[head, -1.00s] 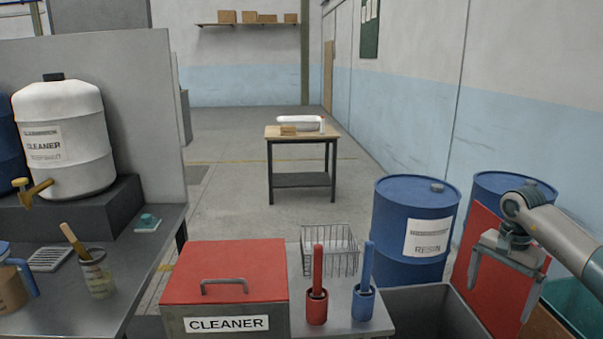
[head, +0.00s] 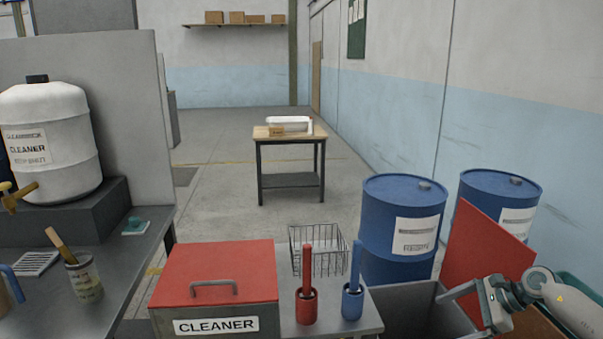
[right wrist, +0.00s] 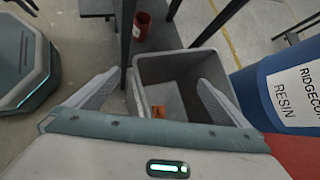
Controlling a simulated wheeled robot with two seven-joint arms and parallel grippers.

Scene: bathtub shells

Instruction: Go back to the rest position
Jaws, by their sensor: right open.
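My right gripper (head: 458,312) is at the lower right of the head view, beside the grey open bin (head: 425,312). In the right wrist view its two fingers (right wrist: 160,80) are spread apart with nothing between them. Beyond them the grey bin (right wrist: 180,70) stands on the floor, with a small orange item (right wrist: 158,111) inside. My left gripper is not in view.
A red-lidded CLEANER box (head: 220,270), red (head: 306,306) and blue (head: 352,303) brush holders and a wire basket (head: 318,250) are left of the bin. Blue drums (head: 400,230) and a red panel (head: 485,250) are close by. A table (head: 290,140) stands far back.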

